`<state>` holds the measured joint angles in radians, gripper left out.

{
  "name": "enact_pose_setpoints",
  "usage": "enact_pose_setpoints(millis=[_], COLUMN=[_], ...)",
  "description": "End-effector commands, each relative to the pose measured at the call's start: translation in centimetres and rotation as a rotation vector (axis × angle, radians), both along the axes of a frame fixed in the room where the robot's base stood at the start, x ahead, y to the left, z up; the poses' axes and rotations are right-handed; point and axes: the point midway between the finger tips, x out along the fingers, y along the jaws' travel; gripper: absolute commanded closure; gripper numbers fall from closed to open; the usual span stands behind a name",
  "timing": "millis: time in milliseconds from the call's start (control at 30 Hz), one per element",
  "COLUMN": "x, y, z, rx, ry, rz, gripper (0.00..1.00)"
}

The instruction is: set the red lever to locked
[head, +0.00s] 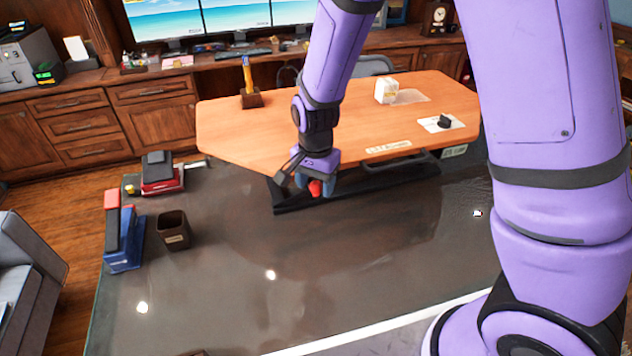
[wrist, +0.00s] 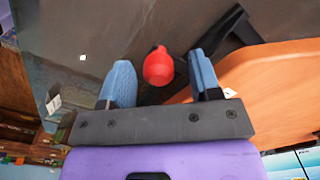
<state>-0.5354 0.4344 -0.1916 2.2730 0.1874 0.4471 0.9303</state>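My gripper (head: 313,187) is open beside the near edge of the desk. A rounded red piece (head: 315,188) shows at its fingertips. In the wrist view the same red piece (wrist: 158,67) sits between the two blue fingers, with a gap on each side, so it is not gripped. I cannot tell whether it is the red lever's knob or what it is attached to. No locked marking is readable.
The orange wooden desk (head: 225,130) holds a yellow upright piece (head: 247,75) on a dark base, a white box (head: 386,91) and a black knob (head: 444,121) on a white plate. A red device (head: 160,174) and a brown bin (head: 173,229) stand left.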

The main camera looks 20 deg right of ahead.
Motion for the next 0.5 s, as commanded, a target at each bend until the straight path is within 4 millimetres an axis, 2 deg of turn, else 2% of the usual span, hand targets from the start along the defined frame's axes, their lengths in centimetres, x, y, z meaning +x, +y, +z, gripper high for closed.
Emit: enact_pose_setpoints(millis=[300,500], x=[0.0,0.1], y=[0.0,0.0], z=[0.2,2.5], rx=[0.000,0.002], ry=[0.000,-0.004], rz=[0.000,0.000], gripper=[0.43,0.43])
